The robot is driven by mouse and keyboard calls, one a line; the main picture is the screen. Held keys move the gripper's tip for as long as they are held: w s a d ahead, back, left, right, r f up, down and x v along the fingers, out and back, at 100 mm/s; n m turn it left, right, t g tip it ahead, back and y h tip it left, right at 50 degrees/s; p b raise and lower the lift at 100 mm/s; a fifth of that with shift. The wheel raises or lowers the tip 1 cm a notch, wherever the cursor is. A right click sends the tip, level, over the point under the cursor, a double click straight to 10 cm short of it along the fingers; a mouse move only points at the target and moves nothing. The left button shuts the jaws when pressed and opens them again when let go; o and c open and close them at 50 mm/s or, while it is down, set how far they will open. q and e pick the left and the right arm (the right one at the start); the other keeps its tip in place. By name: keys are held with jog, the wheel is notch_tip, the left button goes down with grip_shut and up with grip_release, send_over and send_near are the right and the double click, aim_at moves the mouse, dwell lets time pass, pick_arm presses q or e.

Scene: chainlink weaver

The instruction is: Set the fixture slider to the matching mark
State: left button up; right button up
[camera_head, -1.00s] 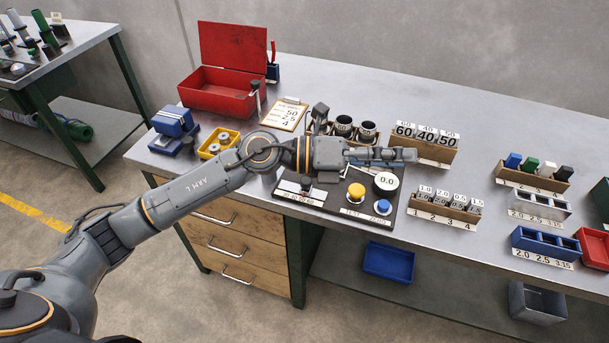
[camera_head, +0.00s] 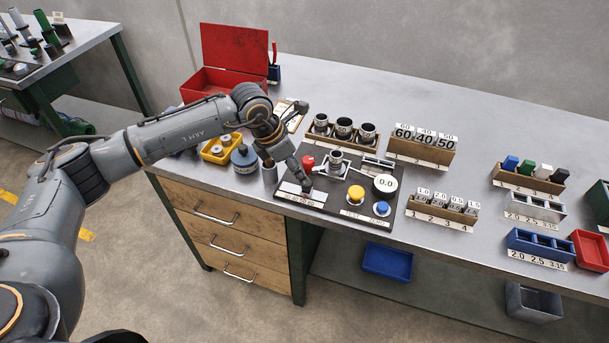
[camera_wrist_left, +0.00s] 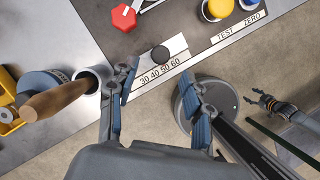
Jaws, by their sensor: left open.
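The fixture (camera_head: 335,203) is a dark plate on the bench. In the left wrist view, its slider (camera_wrist_left: 160,54) is a round black knob on a pale track beside a scale (camera_wrist_left: 160,73) marked 30, 40, 50, 60. I cannot tell exactly which mark the knob lines up with. My left gripper (camera_head: 305,181) is low over the plate's left part. In the wrist view my left gripper (camera_wrist_left: 159,75) is open, its fingers spread either side of the scale, with nothing between them. My right gripper (camera_wrist_left: 263,101) seems to show small and far below; its jaws are unclear.
Around the slider are a red knob (camera_head: 307,162), a yellow button (camera_head: 356,193), a blue button (camera_head: 381,208) and a 0.0 dial (camera_head: 386,183). A wooden-handled tool (camera_wrist_left: 58,99) stands left of the gripper. My arm partly covers the order card (camera_head: 293,112).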

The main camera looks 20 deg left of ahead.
aim_at(307, 187)
pick_arm(q)
jog(key=p+x, duration=0.1)
jog(key=x, duration=0.5)
jog(key=shift+d, duration=0.1)
jog(key=shift+c, duration=0.4)
grip_shut()
